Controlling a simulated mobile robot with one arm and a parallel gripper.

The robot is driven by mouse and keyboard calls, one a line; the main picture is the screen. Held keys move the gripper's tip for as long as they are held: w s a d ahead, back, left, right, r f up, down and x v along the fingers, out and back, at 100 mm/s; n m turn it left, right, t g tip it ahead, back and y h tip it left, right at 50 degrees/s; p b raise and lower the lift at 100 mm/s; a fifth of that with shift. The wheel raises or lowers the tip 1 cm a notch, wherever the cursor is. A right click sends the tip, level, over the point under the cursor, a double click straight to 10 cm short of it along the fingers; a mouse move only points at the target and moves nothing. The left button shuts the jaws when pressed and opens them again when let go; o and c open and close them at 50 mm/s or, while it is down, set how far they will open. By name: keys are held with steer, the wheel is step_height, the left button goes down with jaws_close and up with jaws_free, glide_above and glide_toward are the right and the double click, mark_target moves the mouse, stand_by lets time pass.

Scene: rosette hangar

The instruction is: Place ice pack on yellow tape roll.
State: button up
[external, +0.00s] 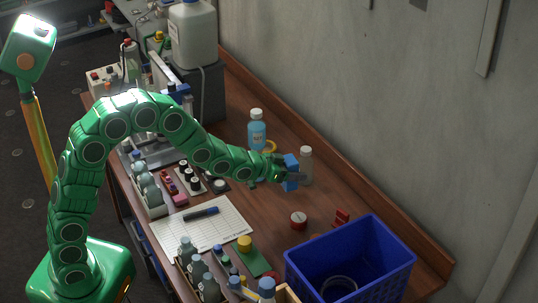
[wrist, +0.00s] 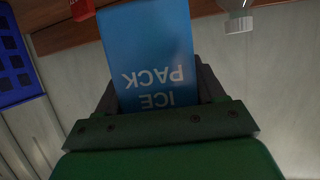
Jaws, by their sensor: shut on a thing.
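My gripper (external: 279,174) is shut on the ice pack (external: 291,172), a blue block that it holds above the right part of the table. In the wrist view the ice pack (wrist: 150,55) sits between the fingers, its white lettering upside down. The yellow tape roll (external: 270,147) lies on the table behind my gripper, beside a blue bottle. Only part of its ring shows; the arm and the bottle hide the rest. I cannot see the tape roll in the wrist view.
A blue-liquid bottle (external: 257,130) and a clear bottle (external: 306,166) stand close to my gripper. The wall borders the table's right side.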

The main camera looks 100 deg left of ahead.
steer(key=shift+v, duration=1.1)
